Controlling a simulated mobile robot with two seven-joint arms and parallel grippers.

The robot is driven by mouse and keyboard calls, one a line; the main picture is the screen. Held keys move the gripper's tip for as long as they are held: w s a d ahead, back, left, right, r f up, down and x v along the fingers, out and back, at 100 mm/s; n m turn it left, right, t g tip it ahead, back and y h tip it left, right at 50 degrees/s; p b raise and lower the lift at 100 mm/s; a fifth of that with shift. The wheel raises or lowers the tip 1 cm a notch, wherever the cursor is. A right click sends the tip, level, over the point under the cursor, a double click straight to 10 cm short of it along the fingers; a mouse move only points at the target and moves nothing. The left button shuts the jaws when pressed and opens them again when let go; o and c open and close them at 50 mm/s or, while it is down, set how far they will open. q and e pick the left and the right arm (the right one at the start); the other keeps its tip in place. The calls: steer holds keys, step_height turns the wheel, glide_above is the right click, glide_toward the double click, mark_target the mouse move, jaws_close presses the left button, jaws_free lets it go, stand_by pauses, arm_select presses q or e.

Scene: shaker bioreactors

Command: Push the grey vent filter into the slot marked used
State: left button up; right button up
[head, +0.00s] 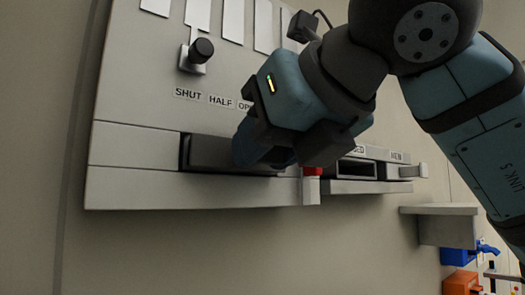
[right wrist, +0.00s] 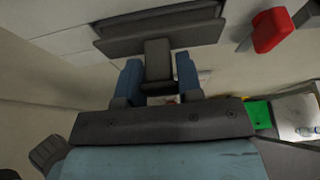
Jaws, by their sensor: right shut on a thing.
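My right gripper (right wrist: 158,82) has its blue fingers on both sides of a grey block (right wrist: 158,58). The block juts from a wide dark grey slab (right wrist: 160,38). I cannot tell whether this is the vent filter or a handle. In the head view the slab (head: 215,152) sits in a recess under the lever, and my right gripper (head: 262,150) hides its right part. The slot marked used (head: 356,169) looks dark and empty; its label is partly hidden by my gripper. My left gripper is not in view.
A part with a pale end (head: 412,171) sticks out at the slot marked NEW. A red block (head: 313,171) juts out between recess and slots. A black-knobbed lever (head: 202,50) stands above the SHUT and HALF labels. A grey ledge (head: 440,210) lies lower right.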

steer(key=shift+s+d, duration=0.1)
steer(key=shift+s, duration=0.05)
steer(key=shift+s+d+b, duration=0.35)
steer(key=shift+s+b, duration=0.15)
steer(key=shift+b, duration=0.1)
steer(key=shift+s+d, duration=0.1)
steer(key=shift+s, duration=0.1)
steer(key=shift+s+d+b, duration=0.25)
steer(key=shift+s+b, duration=0.1)
steer(key=shift+b, duration=0.25)
steer(key=shift+s+d, duration=0.15)
steer(key=shift+s, duration=0.1)
steer(key=shift+s+d+b, duration=0.25)
steer(key=shift+s+b, duration=0.1)
steer(key=shift+b, duration=0.2)
steer(key=shift+s+d+f, duration=0.1)
steer(key=shift+s, duration=0.05)
steer(key=shift+s+b, duration=0.1)
steer(key=shift+b, duration=0.2)
steer(key=shift+s+d+b, duration=0.3)
steer(key=shift+s, duration=0.1)
